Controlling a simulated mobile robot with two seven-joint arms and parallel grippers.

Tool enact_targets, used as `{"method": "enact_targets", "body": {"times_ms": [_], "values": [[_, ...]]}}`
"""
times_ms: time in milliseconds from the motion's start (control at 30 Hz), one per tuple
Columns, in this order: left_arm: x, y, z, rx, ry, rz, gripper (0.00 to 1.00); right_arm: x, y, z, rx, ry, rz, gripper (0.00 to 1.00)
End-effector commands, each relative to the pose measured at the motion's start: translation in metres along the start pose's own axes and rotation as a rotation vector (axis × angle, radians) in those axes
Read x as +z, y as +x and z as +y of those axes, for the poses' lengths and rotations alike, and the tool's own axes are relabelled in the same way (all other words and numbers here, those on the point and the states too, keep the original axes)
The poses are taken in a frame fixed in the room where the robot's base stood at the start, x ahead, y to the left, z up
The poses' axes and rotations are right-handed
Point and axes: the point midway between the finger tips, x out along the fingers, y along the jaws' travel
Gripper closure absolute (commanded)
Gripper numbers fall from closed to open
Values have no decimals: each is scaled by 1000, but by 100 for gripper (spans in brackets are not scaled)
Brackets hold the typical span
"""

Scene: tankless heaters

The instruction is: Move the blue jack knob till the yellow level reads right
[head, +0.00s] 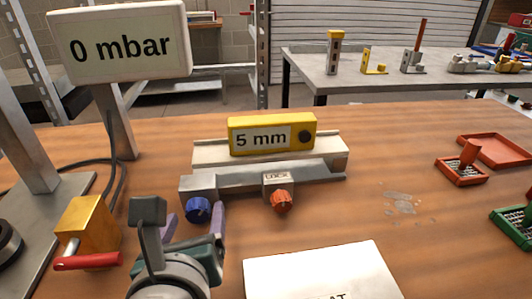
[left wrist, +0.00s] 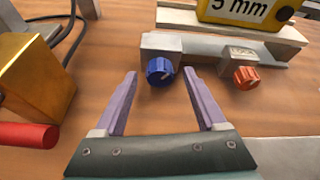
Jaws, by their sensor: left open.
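The yellow level (head: 272,133) sits on a grey metal jack stand (head: 325,155), and its display reads 5 mm. The blue jack knob (head: 198,209) is on the stand's front at the left, with a pale pointer mark. An orange-red knob (head: 281,201) below a LOCK label is to its right. My left gripper (head: 195,222) is open in front of the stand. In the left wrist view its purple fingers (left wrist: 162,74) show on either side of the blue knob (left wrist: 160,71), with visible gaps. I cannot tell how deep they reach. My right gripper is not in view.
A brass block with a red lever (head: 88,262) stands at left, near a display (head: 118,43) reading 0 mbar. A white card (head: 320,275) lies in front. Red trays (head: 495,150) and a green tray (head: 510,232) are at right. Bare wood lies between.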

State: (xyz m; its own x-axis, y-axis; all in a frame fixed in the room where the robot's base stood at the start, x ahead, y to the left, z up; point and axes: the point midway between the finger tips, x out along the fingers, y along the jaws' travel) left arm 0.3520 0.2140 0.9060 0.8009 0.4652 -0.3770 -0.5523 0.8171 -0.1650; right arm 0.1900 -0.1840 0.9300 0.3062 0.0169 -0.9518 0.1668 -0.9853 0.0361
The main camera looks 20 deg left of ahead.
Motion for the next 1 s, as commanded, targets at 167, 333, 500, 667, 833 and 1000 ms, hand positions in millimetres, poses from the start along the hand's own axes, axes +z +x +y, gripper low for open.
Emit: {"method": "enact_targets", "body": {"times_ms": [167, 333, 500, 667, 833, 1000], "values": [[-1, 19, 0, 0, 2, -1, 27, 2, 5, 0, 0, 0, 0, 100], [0, 23, 0, 0, 1, 0, 27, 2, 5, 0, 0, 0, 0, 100], [0, 23, 0, 0, 1, 0, 29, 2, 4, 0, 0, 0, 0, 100], [0, 22, 0, 0, 1, 0, 47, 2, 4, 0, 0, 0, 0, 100], [0, 22, 0, 0, 1, 1, 66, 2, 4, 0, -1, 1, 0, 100], [0, 22, 0, 0, 1, 1, 85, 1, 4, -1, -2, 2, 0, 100]]}}
